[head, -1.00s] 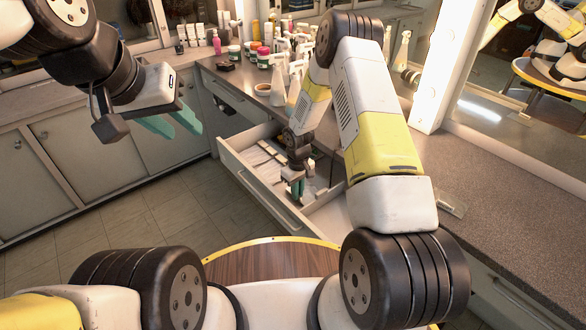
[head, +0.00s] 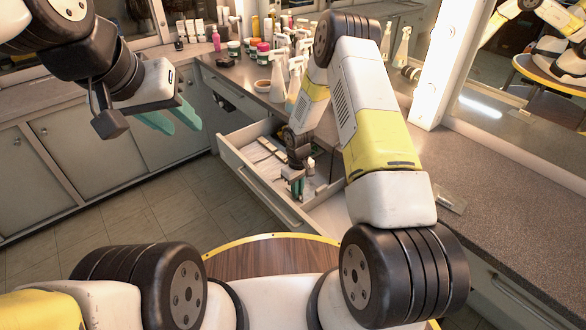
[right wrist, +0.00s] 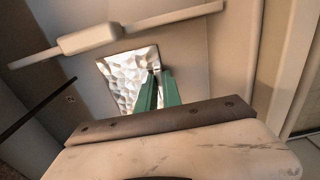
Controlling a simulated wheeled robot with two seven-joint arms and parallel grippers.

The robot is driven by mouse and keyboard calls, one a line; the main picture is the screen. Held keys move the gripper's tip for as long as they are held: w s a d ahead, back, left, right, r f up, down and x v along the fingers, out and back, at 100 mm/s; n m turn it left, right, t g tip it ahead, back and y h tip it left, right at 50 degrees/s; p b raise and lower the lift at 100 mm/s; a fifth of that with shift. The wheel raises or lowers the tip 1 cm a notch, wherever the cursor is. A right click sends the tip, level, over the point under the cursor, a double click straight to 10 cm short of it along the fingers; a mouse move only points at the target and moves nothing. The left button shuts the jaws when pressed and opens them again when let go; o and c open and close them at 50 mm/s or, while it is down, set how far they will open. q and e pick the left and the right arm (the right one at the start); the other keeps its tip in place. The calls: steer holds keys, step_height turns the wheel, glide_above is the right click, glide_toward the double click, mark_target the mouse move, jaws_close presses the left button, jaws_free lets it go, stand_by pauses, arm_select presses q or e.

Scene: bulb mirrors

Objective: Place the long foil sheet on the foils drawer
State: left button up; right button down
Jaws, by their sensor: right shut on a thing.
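The open white drawer (head: 231,163) juts out below the counter, with several small items inside. My right gripper (head: 296,188) reaches down over its near part. In the right wrist view its green fingers (right wrist: 158,92) are close together at the edge of a shiny, crinkled foil sheet (right wrist: 122,76), and I take them to be shut on it. The fingers hide part of the sheet, and I cannot make the sheet out in the head view. Whether it touches the drawer floor is unclear. My left gripper (head: 172,119) is open and empty, raised in front of the left cabinets.
Spray bottles (head: 302,62), jars (head: 263,53) and a small bowl (head: 262,86) crowd the counter (head: 505,178) behind the drawer. A small white bottle (head: 310,166) shows beside my right gripper. The floor (head: 120,235) at left is clear.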

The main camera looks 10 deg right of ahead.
steer(key=c, duration=1.4)
jaws_free()
steer(key=shift+c, duration=0.2)
steer(key=shift+r, duration=0.1)
step_height(320, 180, up, 8)
steer(key=shift+f, duration=0.2)
